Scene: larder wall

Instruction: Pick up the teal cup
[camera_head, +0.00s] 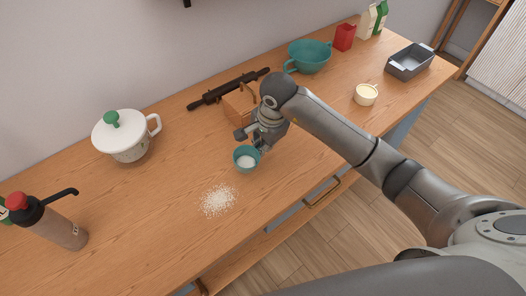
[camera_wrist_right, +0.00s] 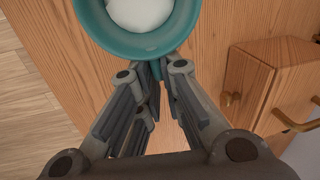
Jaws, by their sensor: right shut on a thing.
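The teal cup (camera_head: 237,163) is in the middle of the head view, near the front of the wooden counter, with white contents inside. It also shows at the top of the right wrist view (camera_wrist_right: 140,45), partly cut off by the frame edge. My right gripper (camera_head: 257,144) is at the cup's back right side. In the right wrist view its fingertips (camera_wrist_right: 156,70) close together at the cup's near side, shut on the cup, seemingly at its handle. The cup looks upright; I cannot tell whether it touches the counter. My left gripper is not in view.
White grains (camera_head: 218,200) lie on the counter (camera_head: 150,215) just left of the cup. A wooden box (camera_head: 240,105) and a dark rolling pin (camera_head: 225,90) are behind my gripper. A lidded white pot (camera_head: 125,140) stands left; a cream cup (camera_head: 366,95) stands right.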

